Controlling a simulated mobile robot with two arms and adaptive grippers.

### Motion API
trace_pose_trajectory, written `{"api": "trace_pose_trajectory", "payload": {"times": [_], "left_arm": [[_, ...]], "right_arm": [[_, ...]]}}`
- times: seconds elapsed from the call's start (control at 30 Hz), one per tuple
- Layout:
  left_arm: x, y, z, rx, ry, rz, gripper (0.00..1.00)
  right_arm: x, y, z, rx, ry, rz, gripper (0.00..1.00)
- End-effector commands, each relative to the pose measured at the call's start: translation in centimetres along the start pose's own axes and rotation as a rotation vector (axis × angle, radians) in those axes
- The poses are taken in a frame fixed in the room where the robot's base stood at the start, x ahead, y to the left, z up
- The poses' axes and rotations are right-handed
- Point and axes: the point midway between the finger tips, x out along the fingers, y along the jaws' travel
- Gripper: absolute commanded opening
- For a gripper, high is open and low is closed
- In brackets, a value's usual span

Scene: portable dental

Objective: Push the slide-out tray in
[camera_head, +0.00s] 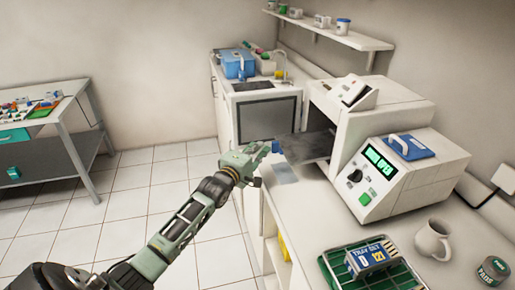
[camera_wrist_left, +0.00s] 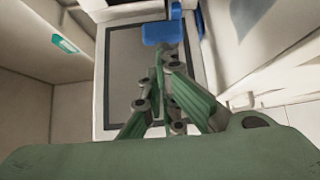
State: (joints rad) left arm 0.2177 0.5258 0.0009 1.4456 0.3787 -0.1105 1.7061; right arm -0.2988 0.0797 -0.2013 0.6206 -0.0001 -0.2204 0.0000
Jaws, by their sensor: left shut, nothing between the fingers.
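The slide-out tray (camera_head: 308,147) is a flat dark grey plate in the head view. It sticks out to the left from the white machine (camera_head: 381,110) on the counter. A small blue piece (camera_head: 276,146) is at its outer left end. My left gripper (camera_head: 262,150) is shut and empty right beside this blue piece. In the left wrist view the green fingers (camera_wrist_left: 167,58) lie close together just below a blue block (camera_wrist_left: 158,33). I cannot tell if they touch it. My right gripper is not in view.
A control box with a green display (camera_head: 380,160) stands on the counter, with a mug (camera_head: 432,240) and a green rack (camera_head: 345,262) in front. A cabinet with a dark panel (camera_head: 266,119) is behind the gripper. The tiled floor (camera_head: 135,215) at left is open.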

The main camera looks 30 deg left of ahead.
Motion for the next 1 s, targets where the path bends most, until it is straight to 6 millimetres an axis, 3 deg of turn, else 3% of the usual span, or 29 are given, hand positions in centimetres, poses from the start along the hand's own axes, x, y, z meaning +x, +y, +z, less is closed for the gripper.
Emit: {"api": "trace_pose_trajectory", "payload": {"times": [0.27, 0.7, 1.0], "left_arm": [[2.4, 0.0, 2.5, -0.008, -0.002, 0.004, 0.00], [10.3, -0.2, 10.5, -0.006, -0.003, 0.001, 0.00], [13.0, -0.1, 13.1, -0.002, -0.001, 0.000, 0.00]], "right_arm": [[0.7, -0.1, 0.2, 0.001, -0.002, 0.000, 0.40], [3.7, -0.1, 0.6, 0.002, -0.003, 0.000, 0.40], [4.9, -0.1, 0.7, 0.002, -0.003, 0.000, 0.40]]}}
